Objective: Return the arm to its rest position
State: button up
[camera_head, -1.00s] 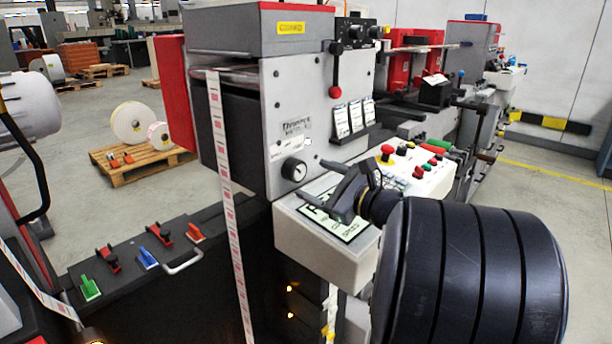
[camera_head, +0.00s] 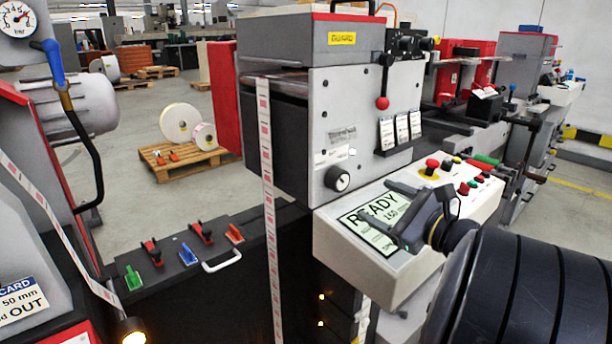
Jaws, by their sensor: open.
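My gripper (camera_head: 387,208) is in the head view, right of the middle, at the end of my thick black arm. Its two dark fingers are spread apart with nothing between them. It points left, in front of the sloped white control panel (camera_head: 340,249). I cannot tell how far the fingers stand from the panel. My arm hides the panel's lower right side.
The grey rewinder housing (camera_head: 312,130) with a black knob (camera_head: 337,179) and a red-knobbed lever (camera_head: 382,102) stands behind the panel. A label strip (camera_head: 268,200) hangs at its left. Coloured clamps (camera_head: 190,254) sit on the dark bench. Open floor lies behind.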

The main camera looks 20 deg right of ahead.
aim_at(344, 184)
jog(key=x, duration=1)
jog(key=shift+w+a, duration=0.1)
jog(key=shift+w, duration=0.1)
jog(key=shift+s, duration=0.15)
